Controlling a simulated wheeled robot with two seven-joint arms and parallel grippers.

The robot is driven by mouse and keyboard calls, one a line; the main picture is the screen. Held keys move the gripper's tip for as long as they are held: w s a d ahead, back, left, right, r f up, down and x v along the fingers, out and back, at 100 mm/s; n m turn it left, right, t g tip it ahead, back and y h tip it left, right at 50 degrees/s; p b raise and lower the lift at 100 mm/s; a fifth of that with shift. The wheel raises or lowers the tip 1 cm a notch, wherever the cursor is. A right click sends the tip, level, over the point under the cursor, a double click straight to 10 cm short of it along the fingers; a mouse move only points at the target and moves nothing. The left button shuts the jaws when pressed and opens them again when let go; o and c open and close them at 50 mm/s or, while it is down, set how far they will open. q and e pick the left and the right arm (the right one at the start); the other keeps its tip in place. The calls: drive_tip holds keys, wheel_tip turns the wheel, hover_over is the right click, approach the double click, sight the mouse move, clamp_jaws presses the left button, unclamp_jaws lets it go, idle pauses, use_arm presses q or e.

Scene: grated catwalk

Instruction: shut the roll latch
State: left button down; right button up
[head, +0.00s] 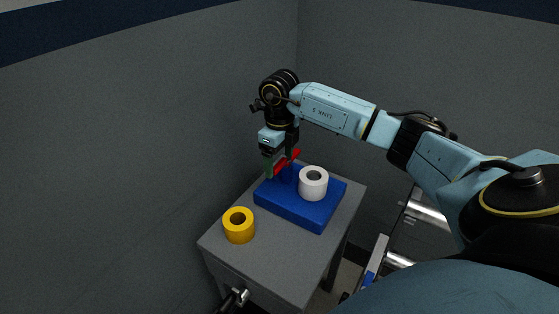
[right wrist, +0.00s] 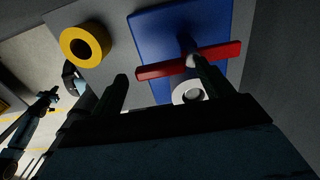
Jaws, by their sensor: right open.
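A blue base (head: 318,218) lies on the grey table and carries a white roll (head: 313,183) standing on end. A red latch bar (head: 288,161) sits raised beside the roll. In the right wrist view the red bar (right wrist: 160,71) lies across the blue base (right wrist: 165,30), with a pale pivot near its middle; the white roll (right wrist: 181,92) is partly hidden behind a finger. My right gripper (head: 279,165) is open, pointing down at the bar. Its fingers (right wrist: 158,72) are apart, one near the bar's left end, one overlapping its middle; contact is unclear. My left gripper (head: 235,299) shows small at the bottom edge.
A yellow roll (head: 239,226) stands on the grey table (head: 275,262), left of the blue base. Grey walls (head: 170,110) rise close behind the table. Metal rails (head: 425,215) are at the right, below my right arm. The table's front part is clear.

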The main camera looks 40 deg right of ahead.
drive_tip(key=shift+f, duration=0.3)
drive_tip(key=c, duration=1)
